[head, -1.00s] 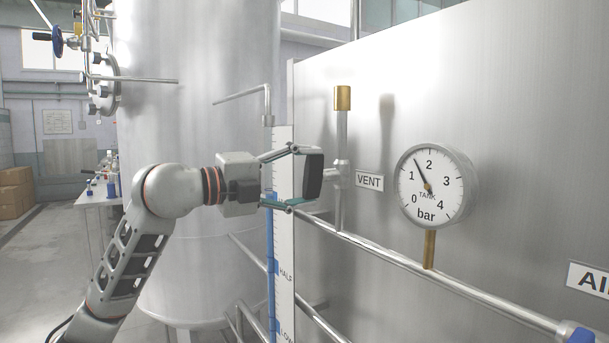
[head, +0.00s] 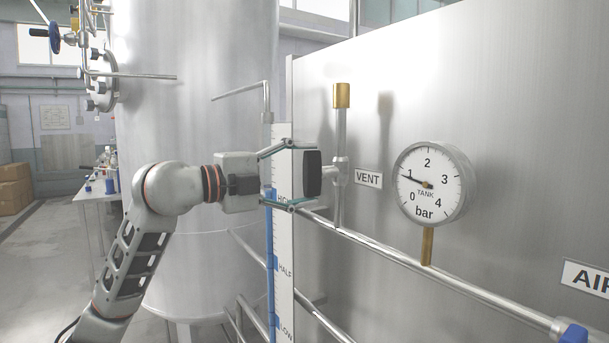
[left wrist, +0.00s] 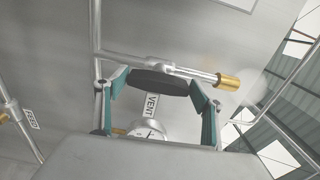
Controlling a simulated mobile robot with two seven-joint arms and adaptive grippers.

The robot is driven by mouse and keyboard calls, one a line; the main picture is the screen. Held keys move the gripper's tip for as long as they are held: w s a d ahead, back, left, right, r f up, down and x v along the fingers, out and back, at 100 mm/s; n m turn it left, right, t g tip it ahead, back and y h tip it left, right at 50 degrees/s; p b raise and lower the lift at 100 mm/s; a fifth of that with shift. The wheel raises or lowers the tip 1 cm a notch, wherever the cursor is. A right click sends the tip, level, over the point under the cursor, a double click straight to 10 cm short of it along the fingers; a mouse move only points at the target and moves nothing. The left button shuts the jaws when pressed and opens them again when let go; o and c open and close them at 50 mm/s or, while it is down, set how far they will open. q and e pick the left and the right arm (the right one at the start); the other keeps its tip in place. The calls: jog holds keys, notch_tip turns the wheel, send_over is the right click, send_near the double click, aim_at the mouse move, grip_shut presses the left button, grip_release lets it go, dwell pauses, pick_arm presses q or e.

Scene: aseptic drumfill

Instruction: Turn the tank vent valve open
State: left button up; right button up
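The vent valve's black handle (head: 312,174) sits on the stub of a thin vertical pipe, left of the VENT label (head: 368,179). My left gripper (head: 298,176) reaches it from the left, one finger above and one below, and appears closed on its edges. In the left wrist view the dark oval handle (left wrist: 160,82) lies between the two teal fingertips (left wrist: 158,84); exact contact is hard to tell. The round tank gauge (head: 431,184) has its needle near 1 bar. My right gripper is not in view.
A brass cap (head: 342,96) tops the vent pipe. A horizontal steel pipe (head: 400,256) runs below the valve and gauge. A level scale (head: 284,250) stands just behind my gripper. A large steel tank (head: 200,80) fills the left background.

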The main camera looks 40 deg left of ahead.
pick_arm(q)
jog(key=shift+o, duration=0.6)
jog(key=shift+s+a+f, duration=0.1)
jog(key=shift+s+a, duration=0.05)
jog(key=shift+s, duration=0.15)
jog(key=v, duration=1.1)
jog(key=shift+s, duration=0.15)
